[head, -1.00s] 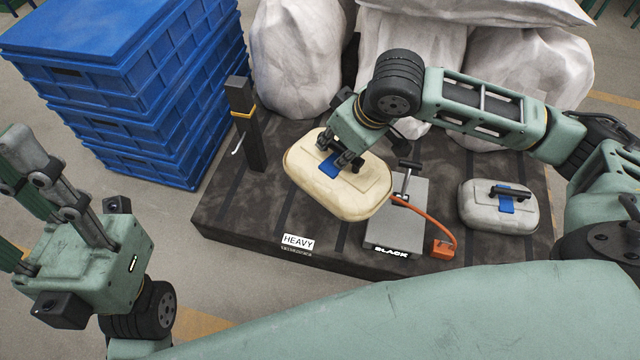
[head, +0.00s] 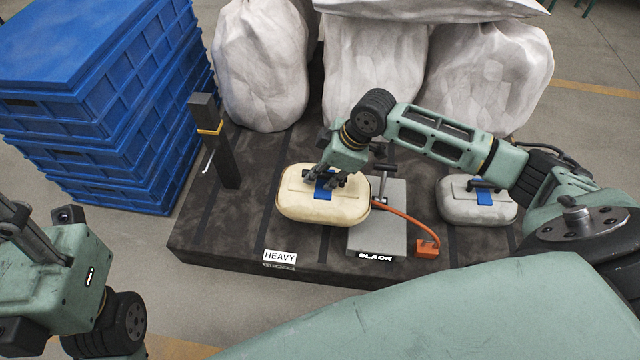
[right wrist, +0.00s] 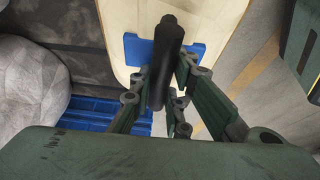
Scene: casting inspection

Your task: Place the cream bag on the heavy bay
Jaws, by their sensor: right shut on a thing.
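The cream bag (head: 300,206) is a rounded case with a blue patch and a dark handle. My right gripper (head: 327,182) is shut on that handle from above. In the right wrist view the fingers close around the dark handle (right wrist: 167,65), with the cream bag (right wrist: 118,25) beyond it. The bag is over the dark platform (head: 215,248), behind the HEAVY label (head: 280,257), and its right end overlaps the grey SLACK plate (head: 376,240) in the picture. I cannot tell whether it touches the platform. My left gripper is cut off at the left edge; its fingers are unclear.
A grey bag (head: 470,210) lies on the platform's right side. An orange block (head: 426,248) on a cable is beside the plate. A dark post (head: 216,140) stands at left. Large white sacks (head: 376,70) fill the back; blue crates (head: 100,130) stand left of the platform.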

